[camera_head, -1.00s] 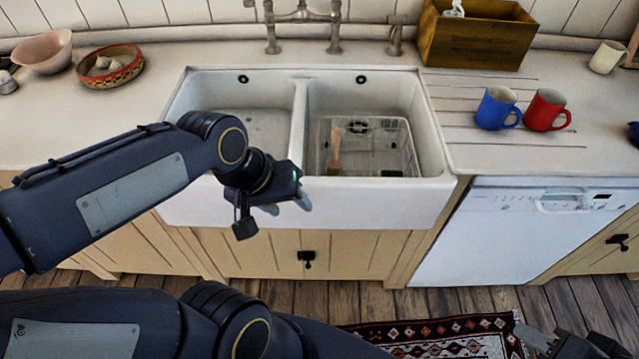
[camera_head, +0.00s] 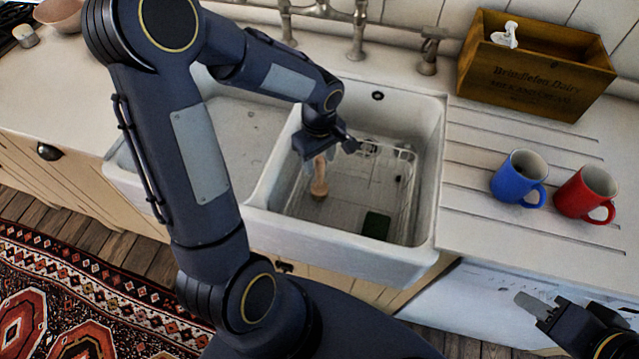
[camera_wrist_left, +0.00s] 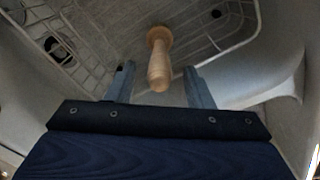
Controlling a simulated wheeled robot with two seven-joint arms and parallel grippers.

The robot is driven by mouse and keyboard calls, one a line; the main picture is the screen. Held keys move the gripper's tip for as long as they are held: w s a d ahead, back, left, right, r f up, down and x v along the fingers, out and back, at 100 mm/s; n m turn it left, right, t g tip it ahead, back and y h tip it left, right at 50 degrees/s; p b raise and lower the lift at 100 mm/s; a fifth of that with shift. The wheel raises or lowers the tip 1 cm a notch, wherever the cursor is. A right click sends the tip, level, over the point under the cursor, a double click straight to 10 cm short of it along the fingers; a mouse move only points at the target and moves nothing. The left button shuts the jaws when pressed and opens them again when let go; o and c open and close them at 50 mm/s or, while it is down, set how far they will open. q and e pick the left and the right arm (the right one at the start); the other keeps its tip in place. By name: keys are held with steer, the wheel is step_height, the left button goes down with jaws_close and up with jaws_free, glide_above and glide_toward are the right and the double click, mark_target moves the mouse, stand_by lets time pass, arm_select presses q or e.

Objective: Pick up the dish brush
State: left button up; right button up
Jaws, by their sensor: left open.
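The dish brush (camera_head: 319,180) stands roughly upright in the right basin of the white sink, its pale wooden handle showing. In the left wrist view the handle of the brush (camera_wrist_left: 159,62) points up toward my gripper. My left gripper (camera_head: 322,157) is over the right basin, just above the handle and partly hiding it. In the wrist view its two fingers (camera_wrist_left: 160,76) are apart, with the handle's end between them and a gap on each side. My right gripper (camera_head: 535,306) is at the lower right, away from the brush; its jaw state is unclear.
A wire rack (camera_head: 403,200) lines the right basin, with a dark green sponge-like block (camera_head: 376,225) in it. The basin walls and divider are close around my left gripper. Blue (camera_head: 518,180) and red (camera_head: 585,196) mugs and a wooden box (camera_head: 535,75) stand right of the sink.

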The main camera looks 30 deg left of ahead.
mark_target(320, 178)
arm_select(q)
step_height(320, 178, down, 2)
steer(key=shift+f, duration=0.2)
jaws_close()
